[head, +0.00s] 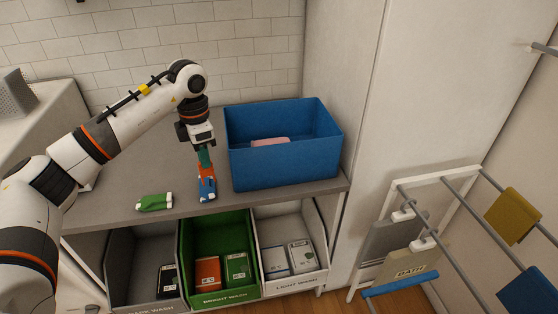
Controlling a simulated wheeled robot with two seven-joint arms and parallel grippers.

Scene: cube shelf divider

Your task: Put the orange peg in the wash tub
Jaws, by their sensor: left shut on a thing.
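My left gripper (205,158) points down over the counter and is shut on the orange peg (206,171). The orange peg is small in the picture, and its upper end is hidden by the fingertips. A blue peg (208,188) shows directly below it; I cannot tell whether the two touch. A green and white peg (154,202) lies on the counter to the left. The wash tub, a blue open box (282,168), stands on the counter to the right of the gripper. A pink item (270,142) shows inside it. My right gripper is not in view.
Under the grey counter (110,208) are a grey bin (140,250), a green bin (210,225) and a light bin (290,218) holding labelled boxes. A tall pale panel (345,215) and a rack with hanging cloths (513,215) stand at right. A tiled wall is behind.

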